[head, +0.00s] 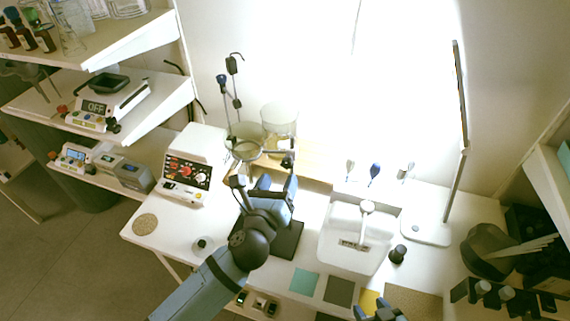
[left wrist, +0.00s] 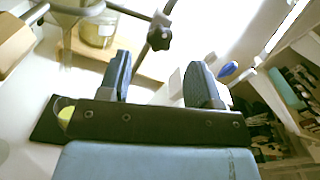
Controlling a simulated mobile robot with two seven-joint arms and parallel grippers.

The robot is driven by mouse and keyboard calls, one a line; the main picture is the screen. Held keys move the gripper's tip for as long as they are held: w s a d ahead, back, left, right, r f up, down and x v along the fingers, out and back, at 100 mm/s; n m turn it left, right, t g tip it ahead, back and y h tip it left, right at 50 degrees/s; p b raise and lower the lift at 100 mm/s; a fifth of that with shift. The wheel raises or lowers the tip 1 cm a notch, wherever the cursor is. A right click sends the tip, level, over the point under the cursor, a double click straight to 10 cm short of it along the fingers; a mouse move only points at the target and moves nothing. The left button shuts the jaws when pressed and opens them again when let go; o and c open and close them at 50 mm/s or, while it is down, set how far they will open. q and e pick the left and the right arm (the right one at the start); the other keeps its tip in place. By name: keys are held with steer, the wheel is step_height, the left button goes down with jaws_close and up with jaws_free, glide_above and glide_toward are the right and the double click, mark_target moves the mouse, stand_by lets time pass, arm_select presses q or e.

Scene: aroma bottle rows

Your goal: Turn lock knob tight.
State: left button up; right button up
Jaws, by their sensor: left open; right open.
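A stand (head: 236,100) with clamps on its rod rises at the back of the table, with a funnel (head: 244,142) held in its ring. A dark knob (left wrist: 159,38) on a grey rod shows in the left wrist view, just beyond and between my fingertips. In the head view the small dark part (head: 288,160) right of the ring appears to be the same knob. My left gripper (head: 277,184) is open and empty, close in front of the knob; its two blue fingers (left wrist: 160,78) are apart. My right gripper (head: 378,308) is open at the bottom edge, mostly cut off.
A glass jar (head: 280,122) stands behind the ring. A white machine with a control panel (head: 187,172) is left of my arm. A white sink with a tap (head: 350,245) and a lamp (head: 425,228) are on the right. A cork mat (head: 145,224) lies at front left.

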mark_target(286, 166)
arm_select(q)
steer(key=x, duration=0.5)
steer(key=shift+p, duration=0.3)
steer(key=c, duration=0.9)
